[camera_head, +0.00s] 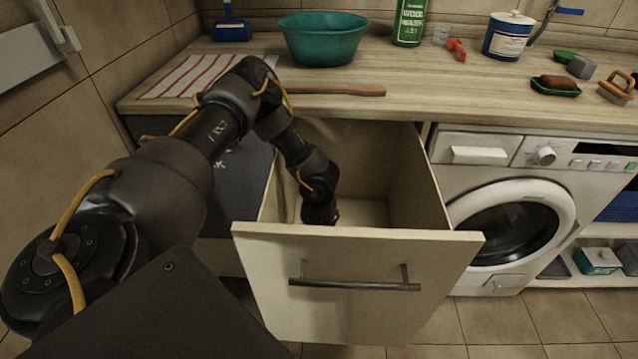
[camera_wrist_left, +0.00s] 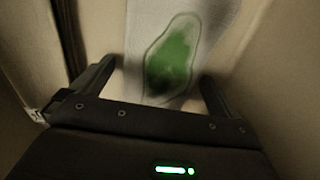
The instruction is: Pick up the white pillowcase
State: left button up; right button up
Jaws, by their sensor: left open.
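A whitish cloth (camera_wrist_left: 142,22) with a large green stain (camera_wrist_left: 170,62) lies in the open drawer, seen in the left wrist view; it looks like the white pillowcase. In the head view the drawer front hides it. My left gripper (camera_wrist_left: 158,74) is open, with one finger to each side of the stained part of the cloth. I cannot tell whether the fingers touch it. In the head view my left arm reaches down into the drawer (camera_head: 345,250), and its fingertips are hidden behind the drawer front. My right gripper is not in view.
The drawer walls stand close around my left wrist. A washing machine (camera_head: 512,218) is right of the drawer. On the counter above are a teal basin (camera_head: 322,40), a striped cloth (camera_head: 190,76), a wooden stick (camera_head: 345,90), a green bottle (camera_head: 410,22) and a blue-white tub (camera_head: 507,36).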

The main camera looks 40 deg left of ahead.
pick_arm(q)
jog(key=c, duration=1.2)
